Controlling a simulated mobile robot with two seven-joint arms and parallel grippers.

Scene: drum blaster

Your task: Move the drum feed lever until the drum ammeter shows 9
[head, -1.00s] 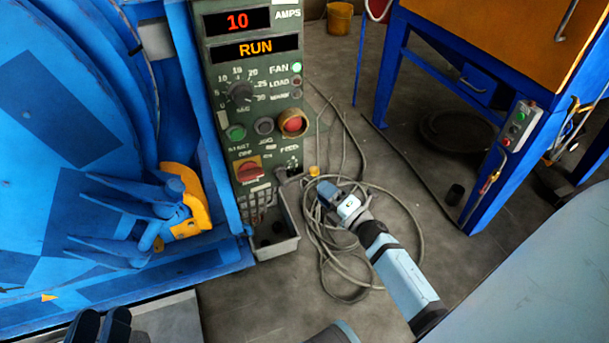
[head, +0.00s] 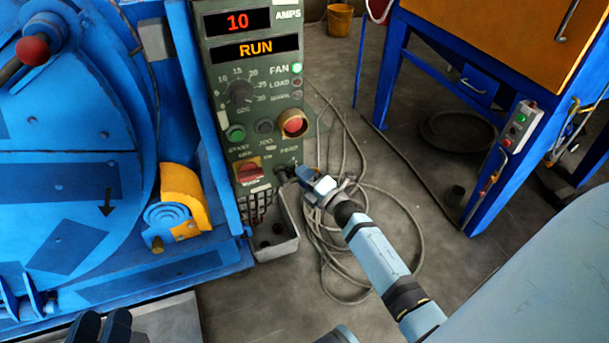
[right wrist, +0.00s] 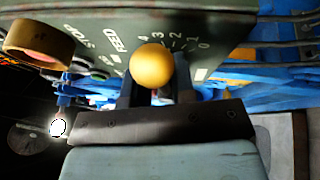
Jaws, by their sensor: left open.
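The ammeter (head: 238,23) at the top of the green control panel (head: 222,100) reads 10 in red. The feed lever's yellow ball knob (right wrist: 152,65) shows in the right wrist view, at the feed scale marked 0 to 4. My right gripper (head: 297,174) is at the panel's lower right in the head view. In the wrist view its dark fingers stand on either side below the knob; whether they grip it is unclear. The lever is hidden behind the gripper in the head view. My left gripper (head: 101,326) is open at the bottom left edge, away from the panel.
The blue drum machine (head: 70,180) stands left of the panel. A red emergency button (head: 293,123) sits above the lever area. A grey bin (head: 277,247) stands below the panel, and cables (head: 345,270) lie on the floor. A blue-framed orange cabinet (head: 490,40) stands right.

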